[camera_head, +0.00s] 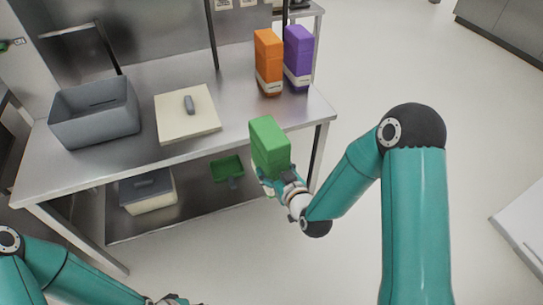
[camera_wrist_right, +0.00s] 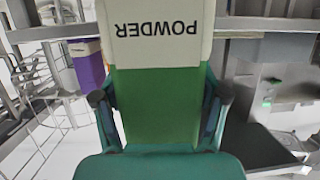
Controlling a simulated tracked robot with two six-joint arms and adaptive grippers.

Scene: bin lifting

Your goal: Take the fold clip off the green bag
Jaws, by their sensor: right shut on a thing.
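The green bag (camera_head: 268,143) is upright in my right gripper (camera_head: 280,180), held off the front right of the steel table. In the right wrist view, the bag (camera_wrist_right: 160,105) fills the middle, its cream label reading POWDER upside down. The right gripper's fingers (camera_wrist_right: 160,100) are shut on the bag's two sides. I cannot make out a fold clip on the bag in either view. My left gripper (camera_head: 175,300) barely shows at the bottom edge, too cut off to tell its state.
An orange bag (camera_head: 268,60) and a purple bag (camera_head: 298,55) stand at the table's back right. A grey bin (camera_head: 95,125) and a cream board (camera_head: 170,125) with a grey piece (camera_head: 189,104) sit left. A green tray-like thing (camera_head: 227,168) is below.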

